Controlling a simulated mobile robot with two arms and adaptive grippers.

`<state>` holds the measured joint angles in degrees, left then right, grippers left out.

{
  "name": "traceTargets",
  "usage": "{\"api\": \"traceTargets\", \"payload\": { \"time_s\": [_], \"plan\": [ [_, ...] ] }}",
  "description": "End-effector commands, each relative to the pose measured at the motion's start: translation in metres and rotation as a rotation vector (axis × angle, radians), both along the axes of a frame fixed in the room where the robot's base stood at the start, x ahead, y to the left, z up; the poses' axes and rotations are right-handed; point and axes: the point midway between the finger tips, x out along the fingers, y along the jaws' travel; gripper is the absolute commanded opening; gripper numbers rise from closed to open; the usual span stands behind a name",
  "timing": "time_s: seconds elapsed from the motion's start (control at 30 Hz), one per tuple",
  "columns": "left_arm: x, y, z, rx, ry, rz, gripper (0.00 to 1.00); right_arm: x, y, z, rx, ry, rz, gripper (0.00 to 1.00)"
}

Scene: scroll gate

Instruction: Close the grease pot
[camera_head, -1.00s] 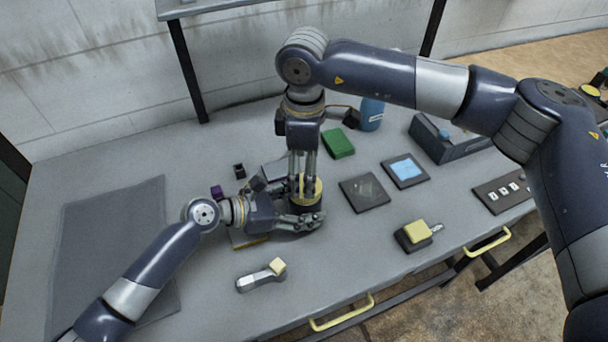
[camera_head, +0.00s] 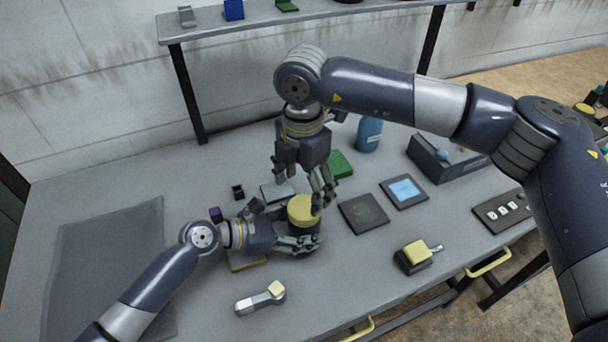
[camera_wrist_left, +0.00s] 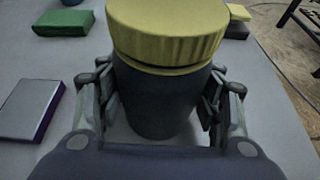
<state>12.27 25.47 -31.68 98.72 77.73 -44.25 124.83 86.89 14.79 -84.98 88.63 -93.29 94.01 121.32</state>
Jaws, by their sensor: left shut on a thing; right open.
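The grease pot has a dark round body (camera_wrist_left: 155,100) and a ribbed yellow lid (camera_head: 302,208). In the left wrist view the lid (camera_wrist_left: 168,30) sits on top of the body, with a thin dark line beneath its rim. The pot stands upright on the bench. My left gripper (camera_head: 300,243) is shut on the pot's body, with fingers on both sides below the lid. My right gripper (camera_head: 318,192) is open and empty, fingers pointing down, just behind and above the lid. I cannot tell whether a right fingertip touches the lid.
A green block (camera_head: 341,164) and a blue bottle (camera_head: 369,134) stand behind. A dark square plate (camera_head: 363,214) and a blue-screened pad (camera_head: 404,192) lie to the right. A yellow-topped block (camera_head: 416,254) and a grey-handled tool (camera_head: 261,298) lie in front. A dark mat (camera_head: 105,260) covers the left.

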Motion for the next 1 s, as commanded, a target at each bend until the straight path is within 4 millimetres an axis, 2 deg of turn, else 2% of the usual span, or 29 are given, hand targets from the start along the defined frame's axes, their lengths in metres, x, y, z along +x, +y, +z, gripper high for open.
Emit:
{"api": "traceTargets", "payload": {
  "time_s": [1.0],
  "plan": [
    [-0.001, 0.0, -0.003, 0.003, 0.005, -0.002, 0.0, 0.0, -0.001, 0.012, -0.005, -0.002, 1.678, 0.75]
  ]
}}
